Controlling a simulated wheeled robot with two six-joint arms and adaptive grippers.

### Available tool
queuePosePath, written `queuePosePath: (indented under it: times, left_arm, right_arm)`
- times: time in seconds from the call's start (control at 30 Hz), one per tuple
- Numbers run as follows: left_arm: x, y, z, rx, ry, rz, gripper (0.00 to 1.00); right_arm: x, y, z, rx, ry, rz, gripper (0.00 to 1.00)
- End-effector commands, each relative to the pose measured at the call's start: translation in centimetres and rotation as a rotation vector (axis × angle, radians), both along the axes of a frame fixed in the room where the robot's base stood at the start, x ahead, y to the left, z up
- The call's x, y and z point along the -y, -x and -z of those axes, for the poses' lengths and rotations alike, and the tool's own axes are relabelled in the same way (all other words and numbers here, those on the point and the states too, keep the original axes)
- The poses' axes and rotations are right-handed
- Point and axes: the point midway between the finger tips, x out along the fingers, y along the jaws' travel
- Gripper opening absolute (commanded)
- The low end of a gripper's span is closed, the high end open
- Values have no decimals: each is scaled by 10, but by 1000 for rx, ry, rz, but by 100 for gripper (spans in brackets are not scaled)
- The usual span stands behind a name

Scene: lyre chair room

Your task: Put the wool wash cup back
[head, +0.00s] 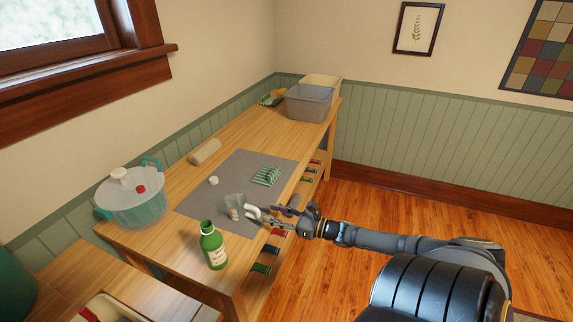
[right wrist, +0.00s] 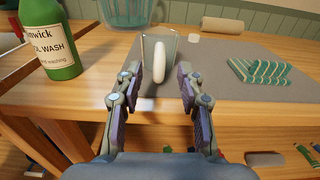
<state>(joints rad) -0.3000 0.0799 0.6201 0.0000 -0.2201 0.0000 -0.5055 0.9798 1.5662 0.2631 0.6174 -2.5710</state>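The wool wash cup (head: 231,203) is a clear cup with a white handle, standing on the grey mat (head: 215,170) near its front edge. In the right wrist view the cup (right wrist: 173,45) has its white handle (right wrist: 159,62) facing me. My right gripper (head: 272,215) is open, with its fingers (right wrist: 158,78) on either side of the line to the handle, the tips close to it. I cannot tell whether they touch it. The green wool wash bottle (head: 213,247) stands upright on the wooden bench, also seen in the right wrist view (right wrist: 50,40). My left gripper is out of view.
A clear tub with teal handles (head: 133,203) stands at the left. A folded striped cloth (head: 265,176), a white cap (head: 213,181) and a beige roll (head: 204,152) lie on or beside the mat.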

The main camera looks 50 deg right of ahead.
Motion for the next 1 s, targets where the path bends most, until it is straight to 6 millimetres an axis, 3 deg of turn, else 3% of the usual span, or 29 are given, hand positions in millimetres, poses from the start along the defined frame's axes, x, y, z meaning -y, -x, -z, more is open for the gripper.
queuePosePath:
  times: [0.03, 0.27, 0.67, 0.73, 0.77, 0.87, 0.93, 1.0]
  left_arm:
    - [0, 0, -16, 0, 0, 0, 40]
    - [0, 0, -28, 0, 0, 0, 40]
    - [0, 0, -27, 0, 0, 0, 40]
    - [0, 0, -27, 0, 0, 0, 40]
    - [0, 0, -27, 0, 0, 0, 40]
    - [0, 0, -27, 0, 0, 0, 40]
    - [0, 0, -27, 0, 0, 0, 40]
    - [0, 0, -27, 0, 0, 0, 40]
  right_arm:
    - [5, 12, -7, -5, 1, 0, 38]
    - [17, 41, -2, -1, 0, 1, 38]
    - [19, 45, 1, -1, -4, 3, 38]
    - [26, 46, 11, -39, -45, 34, 38]
    - [32, 48, 20, -73, -85, 63, 38]
    - [63, 62, 77, -257, -339, 240, 38]
    - [85, 86, 137, -416, -619, 434, 38]
    - [94, 120, 202, -554, -937, 657, 38]
